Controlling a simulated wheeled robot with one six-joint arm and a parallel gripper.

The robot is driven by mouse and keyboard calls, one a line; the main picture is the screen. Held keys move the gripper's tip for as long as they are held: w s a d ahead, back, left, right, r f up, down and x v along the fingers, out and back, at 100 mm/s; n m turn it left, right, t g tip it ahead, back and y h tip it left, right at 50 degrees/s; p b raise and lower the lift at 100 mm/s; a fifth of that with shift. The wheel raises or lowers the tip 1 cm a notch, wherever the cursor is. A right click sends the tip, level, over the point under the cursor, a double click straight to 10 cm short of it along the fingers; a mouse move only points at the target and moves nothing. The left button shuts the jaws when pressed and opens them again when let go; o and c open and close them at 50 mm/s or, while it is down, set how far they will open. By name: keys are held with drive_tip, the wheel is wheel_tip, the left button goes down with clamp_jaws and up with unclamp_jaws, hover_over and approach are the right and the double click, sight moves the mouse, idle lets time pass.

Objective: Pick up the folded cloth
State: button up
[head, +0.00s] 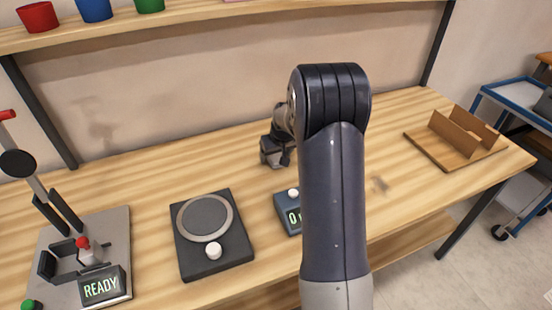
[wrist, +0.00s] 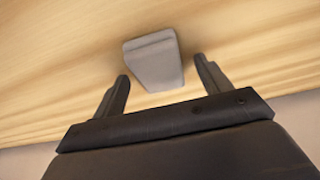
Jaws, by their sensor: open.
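A pale grey, block-shaped thing (wrist: 152,58), which I take to be the folded cloth, lies on the wooden table in the wrist view. It sits just beyond and between the fingertips of my gripper (wrist: 161,72). The two dark fingers are apart, and nothing is held between them. In the head view my gripper (head: 277,152) is low over the back middle of the table. I cannot make out the cloth in the head view; my gripper and arm hide that area.
On the wooden table (head: 130,160) are a black round-plate device (head: 205,218), a small display unit (head: 287,212) partly behind my arm, a press with a READY sign (head: 100,289), and a wooden holder (head: 464,137). A shelf with cups (head: 94,9) runs above. A blue cart (head: 517,99) stands right.

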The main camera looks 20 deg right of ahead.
sight(276, 156)
drive_tip(key=shift+c, duration=0.4)
drive_tip(key=c, duration=1)
wheel_tip(276, 156, up, 10)
drive_tip(key=o, duration=0.4)
drive_tip(key=shift+c, duration=1.5)
